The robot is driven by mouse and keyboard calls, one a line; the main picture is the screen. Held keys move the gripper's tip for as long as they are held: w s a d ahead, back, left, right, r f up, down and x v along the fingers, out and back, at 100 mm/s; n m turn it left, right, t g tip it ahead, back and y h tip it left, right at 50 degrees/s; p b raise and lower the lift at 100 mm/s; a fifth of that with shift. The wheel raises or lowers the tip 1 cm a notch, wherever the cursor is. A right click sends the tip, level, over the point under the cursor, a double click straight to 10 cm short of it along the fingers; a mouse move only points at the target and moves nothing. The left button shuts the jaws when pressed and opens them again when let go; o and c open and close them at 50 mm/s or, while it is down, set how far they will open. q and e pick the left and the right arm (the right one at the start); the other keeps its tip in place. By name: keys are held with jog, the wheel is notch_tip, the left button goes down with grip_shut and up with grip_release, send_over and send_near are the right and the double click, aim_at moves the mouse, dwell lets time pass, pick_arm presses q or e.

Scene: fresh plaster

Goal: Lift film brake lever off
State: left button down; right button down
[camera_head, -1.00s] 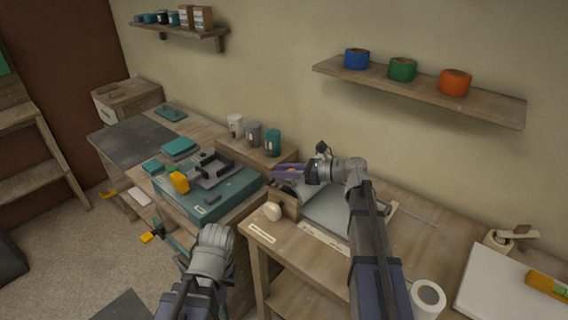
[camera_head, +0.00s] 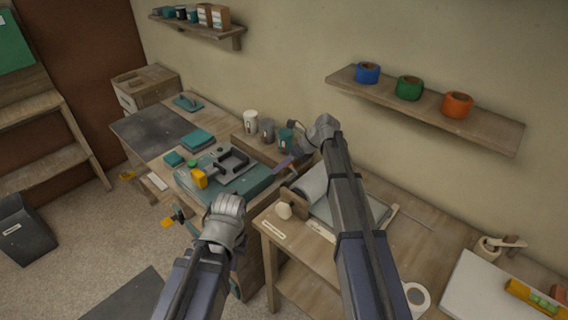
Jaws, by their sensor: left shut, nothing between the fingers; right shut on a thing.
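My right gripper (camera_head: 296,151) is over the left back of the right-hand bench, near the cups. It is shut on a small, dark purplish piece, which looks like the film brake lever (camera_head: 286,162). The lever is clear of the bench top and partly hidden by the fingers. The grey film roll (camera_head: 312,183) lies below, in a wooden holder with a round cream knob (camera_head: 284,211) at its front left. My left gripper (camera_head: 226,208) is low in front of the gap between the benches. It is shut and empty, its fingers mostly hidden behind my wrist.
A teal case (camera_head: 255,185) with a grey frame on it stands on the left bench. A white cup (camera_head: 250,121), grey cup (camera_head: 268,130) and teal cup (camera_head: 286,138) stand close to my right gripper. A wall shelf (camera_head: 430,112) holds tape rolls.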

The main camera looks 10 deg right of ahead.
jog(key=shift+w+a+h, duration=0.15)
jog(key=shift+h, duration=0.15)
dwell(0.4)
jog(key=c, duration=0.5)
grip_release()
jog(key=p+v, duration=0.6)
jog(key=shift+w+r, duration=0.1)
jog(key=shift+r, duration=0.3)
jog(key=shift+d+r+p, duration=0.3)
jog(key=shift+d+p, duration=0.05)
jog(key=shift+d, duration=0.2)
